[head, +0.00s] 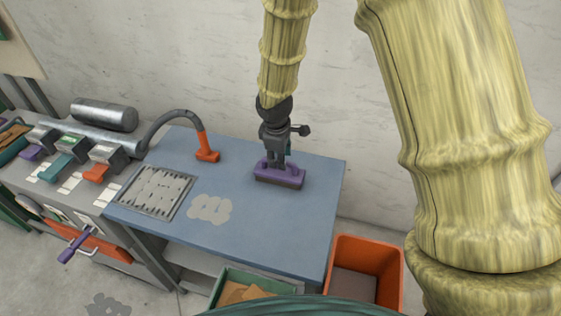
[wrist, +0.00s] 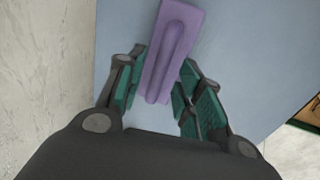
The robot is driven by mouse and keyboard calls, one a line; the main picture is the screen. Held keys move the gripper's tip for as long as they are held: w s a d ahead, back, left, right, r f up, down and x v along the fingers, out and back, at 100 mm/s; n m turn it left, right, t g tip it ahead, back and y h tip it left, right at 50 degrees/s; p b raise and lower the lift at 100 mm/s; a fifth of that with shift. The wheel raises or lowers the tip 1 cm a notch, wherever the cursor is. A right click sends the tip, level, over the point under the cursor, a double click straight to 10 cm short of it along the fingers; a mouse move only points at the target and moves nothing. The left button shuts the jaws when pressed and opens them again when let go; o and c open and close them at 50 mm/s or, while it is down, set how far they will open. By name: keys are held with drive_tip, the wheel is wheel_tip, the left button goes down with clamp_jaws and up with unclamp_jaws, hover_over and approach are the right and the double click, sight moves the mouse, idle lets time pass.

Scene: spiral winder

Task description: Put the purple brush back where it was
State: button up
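The purple brush (head: 279,178) rests, bristles down, on the blue tabletop (head: 245,235) near its back right corner. My gripper (head: 279,158) points down just above it. In the wrist view the brush (wrist: 176,40) lies between and beyond the green-padded fingertips of my gripper (wrist: 160,88). The fingers stand apart, with gaps showing on both sides of the raised handle, so it looks open and not closed on the brush. In the head view the gripper hides part of the handle.
An orange-ended hose (head: 207,150) and a slotted grate (head: 152,191) are left of the brush. A pale patch (head: 210,209) marks the tabletop. An orange bin (head: 388,275) and a green box (head: 216,291) stand by the front. The wall is close behind.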

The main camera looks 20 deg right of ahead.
sight(278, 176)
wheel_tip(278, 176, up, 8)
drive_tip(key=s+b, duration=0.1)
drive_tip(key=shift+s+a, duration=0.15)
drive_tip(key=shift+a, duration=0.3)
